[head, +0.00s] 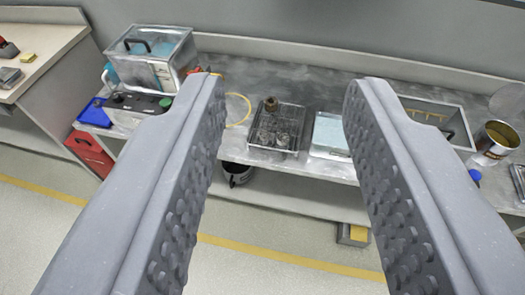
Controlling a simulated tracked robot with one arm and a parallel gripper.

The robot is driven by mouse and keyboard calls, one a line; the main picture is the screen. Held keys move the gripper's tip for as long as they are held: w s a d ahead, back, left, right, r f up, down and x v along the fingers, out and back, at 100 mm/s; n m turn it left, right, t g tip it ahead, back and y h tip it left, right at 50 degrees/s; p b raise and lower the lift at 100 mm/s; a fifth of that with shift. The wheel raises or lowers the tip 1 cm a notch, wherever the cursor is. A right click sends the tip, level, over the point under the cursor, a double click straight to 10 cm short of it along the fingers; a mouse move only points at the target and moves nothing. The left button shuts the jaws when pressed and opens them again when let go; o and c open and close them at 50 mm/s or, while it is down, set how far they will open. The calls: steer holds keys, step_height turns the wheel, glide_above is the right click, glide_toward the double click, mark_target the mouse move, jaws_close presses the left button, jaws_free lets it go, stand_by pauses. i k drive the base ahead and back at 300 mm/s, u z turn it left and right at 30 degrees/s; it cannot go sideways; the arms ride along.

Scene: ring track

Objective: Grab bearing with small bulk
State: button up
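My gripper (282,90) is open, its two grey studded fingers wide apart in the foreground with nothing between them. Beyond it, a dark wire tray (291,118) sits on the grey bench and shows between the fingers. Small metal parts (272,138) that look like bearings lie at the tray's near side. A brownish ring-like part (270,104) is at its far left corner. The parts are too small to tell their sizes apart surely. My gripper is well short of the bench and touches nothing.
Left of the tray stand a clear-lidded machine (152,58) and a blue tray (95,113). A pale blue-filled tray (330,134), a grey bin (440,122) and a metal can (497,140) are to the right. A black bucket (237,175) sits below.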

mark_target(264, 136)
steer(key=z, duration=1.2)
steer(key=i, duration=0.4)
steer(key=u, duration=0.4)
